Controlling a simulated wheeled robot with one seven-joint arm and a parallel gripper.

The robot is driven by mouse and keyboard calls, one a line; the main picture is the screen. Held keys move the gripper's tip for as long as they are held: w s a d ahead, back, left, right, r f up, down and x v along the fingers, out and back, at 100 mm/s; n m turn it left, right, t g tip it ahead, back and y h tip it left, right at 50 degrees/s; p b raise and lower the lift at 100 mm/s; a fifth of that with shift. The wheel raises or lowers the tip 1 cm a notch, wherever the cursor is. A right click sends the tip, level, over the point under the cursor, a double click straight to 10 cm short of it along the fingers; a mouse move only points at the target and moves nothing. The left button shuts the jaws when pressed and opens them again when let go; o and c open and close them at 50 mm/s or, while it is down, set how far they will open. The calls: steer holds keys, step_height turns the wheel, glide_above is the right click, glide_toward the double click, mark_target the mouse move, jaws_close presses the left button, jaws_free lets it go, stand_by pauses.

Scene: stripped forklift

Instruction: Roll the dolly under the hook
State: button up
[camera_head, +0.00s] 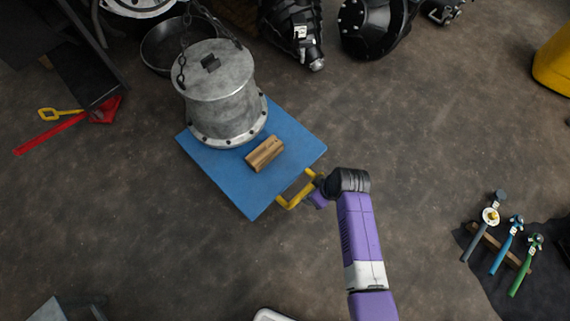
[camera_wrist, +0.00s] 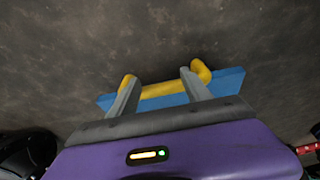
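The dolly is a flat blue platform (camera_head: 240,190) with a yellow handle (camera_head: 296,190) on its lower right edge. A grey metal drum with a flanged base (camera_head: 220,95) and a small wooden block (camera_head: 264,153) stand on it. My gripper (camera_head: 314,186) is at the handle. In the wrist view, the fingers of my gripper (camera_wrist: 157,90) are spread wide, with the yellow handle bar (camera_wrist: 165,88) running across between them and the blue platform edge (camera_wrist: 228,84) behind. Whether the fingers touch the handle is unclear. I cannot make out a hook; chains (camera_head: 184,45) hang by the drum.
A dark round pan (camera_head: 158,50) and black machine parts (camera_head: 292,30) lie behind the dolly. A red and yellow tool (camera_head: 50,133) lies at left. Several hand tools (camera_head: 508,245) lie on a dark mat at right.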

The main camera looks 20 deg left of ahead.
steer(key=shift+w+a+b, duration=0.7)
steer(key=shift+a+b, duration=0.15)
steer(key=shift+a, duration=0.8)
steer(key=shift+w+a+b, duration=0.75)
steer(key=shift+a+b, duration=0.1)
steer(key=shift+a, duration=0.8)
steer(key=shift+w+a+b, duration=0.7)
steer(key=shift+a+b, duration=0.15)
steer(key=shift+a, duration=0.8)
steer(key=s+d+p, duration=0.1)
steer(key=d+p, duration=0.1)
steer(key=s+d+p, duration=0.1)
steer(key=d+p, duration=0.1)
steer(key=d, duration=0.1)
steer(key=s+d+p, duration=0.1)
steer(key=d+p, duration=0.1)
steer(key=shift+s+d+r+p, duration=0.15)
steer(key=shift+d+r+p, duration=0.15)
steer(key=shift+d, duration=0.05)
step_height(320, 180, up, 9)
steer(key=p, duration=0.8)
steer(key=shift+f, duration=0.1)
